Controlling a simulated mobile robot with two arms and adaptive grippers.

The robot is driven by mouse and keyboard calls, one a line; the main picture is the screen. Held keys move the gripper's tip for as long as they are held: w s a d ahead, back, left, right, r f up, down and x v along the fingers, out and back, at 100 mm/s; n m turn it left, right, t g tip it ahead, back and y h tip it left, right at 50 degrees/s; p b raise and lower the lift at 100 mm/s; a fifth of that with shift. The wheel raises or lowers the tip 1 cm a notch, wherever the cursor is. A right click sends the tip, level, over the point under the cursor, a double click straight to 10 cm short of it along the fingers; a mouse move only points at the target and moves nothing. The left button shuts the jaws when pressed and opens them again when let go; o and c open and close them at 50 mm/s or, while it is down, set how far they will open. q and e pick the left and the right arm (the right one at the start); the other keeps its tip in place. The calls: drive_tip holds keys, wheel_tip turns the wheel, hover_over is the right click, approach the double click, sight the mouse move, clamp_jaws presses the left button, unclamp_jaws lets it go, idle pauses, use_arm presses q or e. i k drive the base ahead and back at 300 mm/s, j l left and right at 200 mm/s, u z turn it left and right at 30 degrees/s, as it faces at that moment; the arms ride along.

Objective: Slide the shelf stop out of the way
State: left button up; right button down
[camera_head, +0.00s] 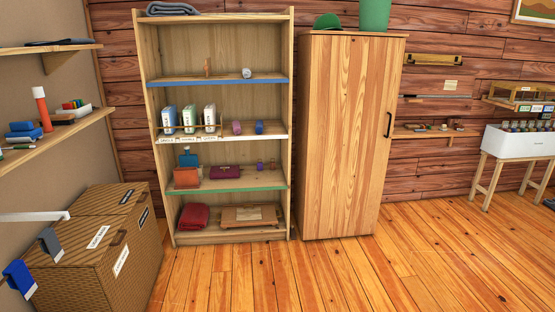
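The open pine bookcase (285,100) stands against the back wall with several shelves edged in blue, white and green. I cannot tell for sure which part is the shelf stop. A small upright wooden piece (207,67) stands on the blue-edged shelf (180,81), left of a small white roll (247,73). A thin wooden rail (190,128) runs along the front of the white-edged shelf (265,137), before several white bottles or cartons (189,116). Neither of my grippers is in view.
A tall closed wardrobe (345,140) stands right of the bookcase. Woven boxes (90,245) sit at the lower left below a wall shelf (70,130). A white bin on legs (515,142) stands far right. The wooden floor (290,275) before the bookcase is clear.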

sight(207, 68)
drive_tip(key=i+u, duration=0.2)
drive_tip(key=i, duration=0.3)
drive_tip(key=i+l+u, duration=0.2)
drive_tip(key=i, duration=0.3)
drive_tip(key=i+l+u, duration=0.2)
drive_tip(key=i, duration=0.3)
drive_tip(key=i+l+u, duration=0.2)
drive_tip(key=i, duration=0.25)
drive_tip(key=l, duration=0.15)
